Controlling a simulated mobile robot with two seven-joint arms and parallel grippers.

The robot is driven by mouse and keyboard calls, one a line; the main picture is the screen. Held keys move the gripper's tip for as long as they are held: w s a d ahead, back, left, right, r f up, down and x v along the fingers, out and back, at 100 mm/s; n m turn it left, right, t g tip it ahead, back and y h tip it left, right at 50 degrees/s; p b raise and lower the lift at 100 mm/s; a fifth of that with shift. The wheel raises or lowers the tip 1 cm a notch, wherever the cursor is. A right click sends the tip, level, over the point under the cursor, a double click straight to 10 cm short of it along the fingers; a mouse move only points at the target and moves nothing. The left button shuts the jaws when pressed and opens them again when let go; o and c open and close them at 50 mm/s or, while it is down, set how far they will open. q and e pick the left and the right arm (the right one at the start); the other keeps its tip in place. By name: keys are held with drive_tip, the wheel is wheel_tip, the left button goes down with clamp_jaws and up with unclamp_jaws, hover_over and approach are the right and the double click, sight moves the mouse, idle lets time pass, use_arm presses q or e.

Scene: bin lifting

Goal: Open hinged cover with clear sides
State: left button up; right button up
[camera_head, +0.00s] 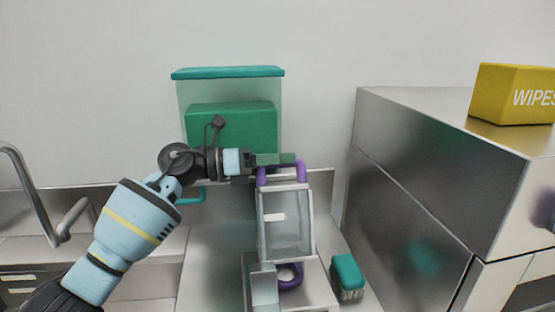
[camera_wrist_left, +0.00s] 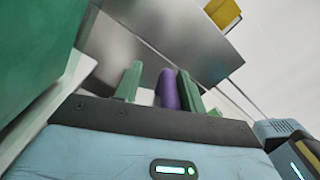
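The hinged cover (camera_head: 286,222) has clear sides in a grey frame and stands raised over a grey bin base (camera_head: 318,291). A purple handle (camera_head: 301,172) sits at the cover's top edge and also shows in the left wrist view (camera_wrist_left: 168,88). My left gripper (camera_head: 276,160) is at this handle. In the left wrist view its green fingers (camera_wrist_left: 158,86) stand on either side of the handle, with a gap at the left finger and the right finger close against it. A second purple loop (camera_head: 290,275) shows lower, at the base. My right gripper is out of view.
A teal-lidded clear container (camera_head: 228,90) with a green block stands behind my left arm. A green brush (camera_head: 347,275) lies right of the bin. A tall metal cabinet (camera_head: 410,165) bounds the right, with a yellow wipes box (camera_head: 500,92) on top. A faucet (camera_head: 35,200) is at left.

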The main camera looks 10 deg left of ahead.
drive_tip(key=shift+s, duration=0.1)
use_arm(q)
drive_tip(key=shift+a, duration=0.25)
drive_tip(key=b+v, duration=0.1)
drive_tip(key=v, duration=0.6)
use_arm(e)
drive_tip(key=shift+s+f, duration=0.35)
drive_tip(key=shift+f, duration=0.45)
